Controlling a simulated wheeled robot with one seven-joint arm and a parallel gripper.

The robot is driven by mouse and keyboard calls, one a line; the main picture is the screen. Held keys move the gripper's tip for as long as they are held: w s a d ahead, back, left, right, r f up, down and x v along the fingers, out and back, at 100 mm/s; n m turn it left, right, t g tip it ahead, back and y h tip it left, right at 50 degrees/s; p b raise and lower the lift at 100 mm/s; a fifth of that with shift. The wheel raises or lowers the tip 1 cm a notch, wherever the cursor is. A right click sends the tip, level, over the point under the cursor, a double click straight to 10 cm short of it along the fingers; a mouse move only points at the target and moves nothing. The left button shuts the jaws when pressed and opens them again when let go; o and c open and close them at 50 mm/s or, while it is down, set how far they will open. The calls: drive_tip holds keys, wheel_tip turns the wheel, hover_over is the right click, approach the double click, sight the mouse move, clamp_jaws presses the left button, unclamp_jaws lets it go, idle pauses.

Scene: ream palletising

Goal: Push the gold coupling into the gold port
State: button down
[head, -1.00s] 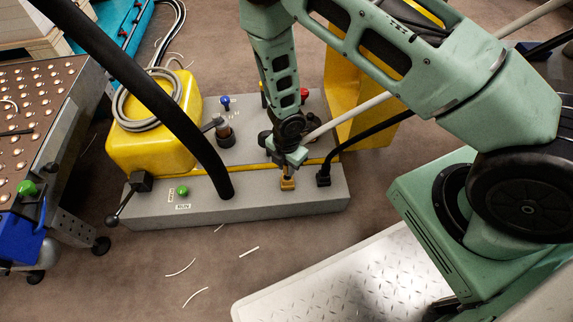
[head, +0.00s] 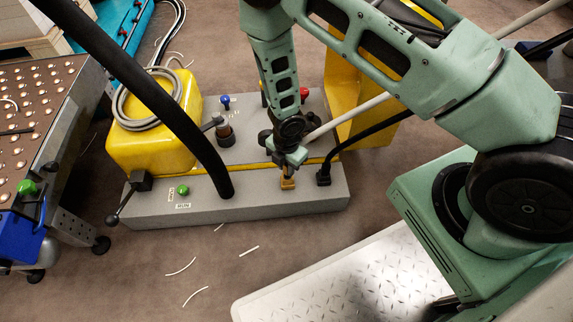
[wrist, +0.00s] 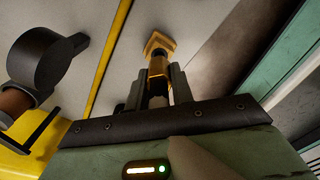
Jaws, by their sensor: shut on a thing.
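The gold port (head: 288,184) is a squarish gold block on the front part of the grey unit. In the wrist view the gold port (wrist: 159,43) is straight ahead of the fingers. My gripper (head: 289,166) is just above the port, pointing down. In the wrist view my gripper (wrist: 157,90) is shut on the gold coupling (wrist: 157,67), a gold piece with a dark body between the fingers. The coupling lines up with the port and its front end meets or nearly meets it. I cannot tell how far in it sits.
A black plug with a cable (head: 323,176) stands close right of the port. A thick black hose (head: 205,150) crosses in front of the unit (head: 250,200). A brown-and-black valve with a lever (head: 224,132) and a yellow tank (head: 150,145) are to the left.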

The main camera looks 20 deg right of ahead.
drive_tip(key=shift+f+b, duration=0.8)
drive_tip(key=shift+f, duration=0.55)
drive_tip(key=c, duration=1.1)
unclamp_jaws()
wheel_tip(320, 180, up, 17)
drive_tip(key=p, duration=0.9)
drive_tip(key=shift+r, duration=0.2)
